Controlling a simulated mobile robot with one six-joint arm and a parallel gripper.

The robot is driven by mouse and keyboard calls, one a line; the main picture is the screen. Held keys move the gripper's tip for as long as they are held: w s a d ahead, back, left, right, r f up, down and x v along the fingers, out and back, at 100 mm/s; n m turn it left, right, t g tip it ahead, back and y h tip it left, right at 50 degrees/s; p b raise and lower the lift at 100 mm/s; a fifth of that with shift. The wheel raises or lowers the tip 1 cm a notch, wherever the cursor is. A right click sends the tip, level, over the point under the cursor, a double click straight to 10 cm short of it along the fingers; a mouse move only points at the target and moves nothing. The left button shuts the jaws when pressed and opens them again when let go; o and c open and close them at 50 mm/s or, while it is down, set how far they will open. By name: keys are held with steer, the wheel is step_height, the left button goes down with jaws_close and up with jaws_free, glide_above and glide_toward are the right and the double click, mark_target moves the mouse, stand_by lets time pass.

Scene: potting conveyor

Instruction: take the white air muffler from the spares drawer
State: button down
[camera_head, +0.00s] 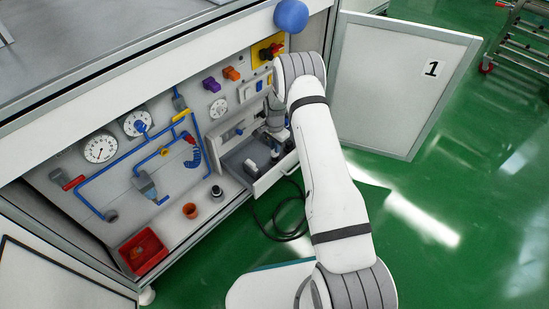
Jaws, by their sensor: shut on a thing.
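The spares drawer (273,178) is pulled open at the right end of the panel, below the gauges and switches. Small dark and pale parts (250,166) stand inside it. My gripper (276,133) points down over the drawer, partly hidden by my own arm. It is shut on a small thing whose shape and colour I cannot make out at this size. I cannot tell for certain which of the small pale shapes is the white air muffler.
A red bin (143,251), an orange pot (190,211) and a small dark-and-white part (217,192) are on the ledge left of the drawer. An open door marked 1 (402,82) stands to the right. A black hose (283,232) lies on the green floor.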

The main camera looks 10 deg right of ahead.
steer(key=shift+r, duration=0.15)
steer(key=shift+r+p, duration=0.85)
steer(key=shift+r, duration=0.5)
steer(key=shift+r, duration=0.15)
step_height(320, 180, up, 7)
steer(key=p, duration=0.3)
steer(key=shift+p, duration=0.4)
steer(key=shift+f, duration=0.2)
